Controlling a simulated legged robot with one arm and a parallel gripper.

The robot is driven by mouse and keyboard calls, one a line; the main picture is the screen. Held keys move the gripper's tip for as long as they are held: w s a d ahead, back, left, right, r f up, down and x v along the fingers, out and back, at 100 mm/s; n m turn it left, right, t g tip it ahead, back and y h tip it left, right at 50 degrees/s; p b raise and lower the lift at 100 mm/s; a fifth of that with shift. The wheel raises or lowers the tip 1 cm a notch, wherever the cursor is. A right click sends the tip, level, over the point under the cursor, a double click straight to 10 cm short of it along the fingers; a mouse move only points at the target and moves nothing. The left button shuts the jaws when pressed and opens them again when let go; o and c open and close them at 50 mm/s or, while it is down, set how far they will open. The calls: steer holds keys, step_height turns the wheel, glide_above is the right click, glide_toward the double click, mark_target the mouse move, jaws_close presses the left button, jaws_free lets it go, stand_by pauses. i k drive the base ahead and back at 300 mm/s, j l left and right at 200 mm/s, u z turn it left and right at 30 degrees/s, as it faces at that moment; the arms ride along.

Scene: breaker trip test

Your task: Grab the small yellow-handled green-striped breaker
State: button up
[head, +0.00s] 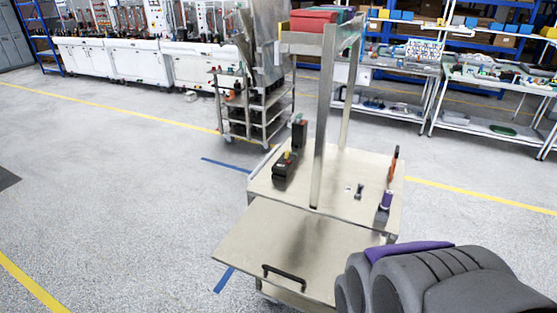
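A small dark breaker (284,168) with a yellow handle stands on the left part of the metal cart's upper surface (335,195). A hint of green shows near its handle, but it is too small to make out stripes. A taller dark block (299,134) stands just behind it. A grey ribbed part of my arm with a purple patch fills the lower right corner, in front of the cart and well apart from the breaker. No gripper fingertips show.
A metal post rises from the cart between the breaker and a purple-and-black tool (386,201) on the right. A screwdriver-like orange tool (394,165) and small dark pieces (359,191) are near it. The cart's lower front panel (290,245) is clear. Open floor lies left.

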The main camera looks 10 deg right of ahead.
mark_target(282, 172)
steer(key=z, duration=0.25)
steer(key=i+j+z, duration=0.1)
steer(key=j+z, duration=0.15)
steer(key=z, duration=0.15)
steer(key=i+j+z, duration=0.1)
steer(key=j+z, duration=0.5)
steer(key=z, duration=0.15)
steer(key=j+z, duration=0.35)
steer(key=j, duration=0.5)
steer(key=j+z, duration=0.15)
steer(key=j, duration=0.35)
steer(key=k+j, duration=0.15)
steer(key=j, duration=0.35)
steer(key=j+z, duration=0.1)
steer(key=j, duration=0.4)
steer(key=k+j, duration=0.1)
steer(key=j, duration=0.35)
steer(key=k+j+z, duration=0.15)
steer(key=j, duration=0.85)
steer(key=k+z, duration=0.05)
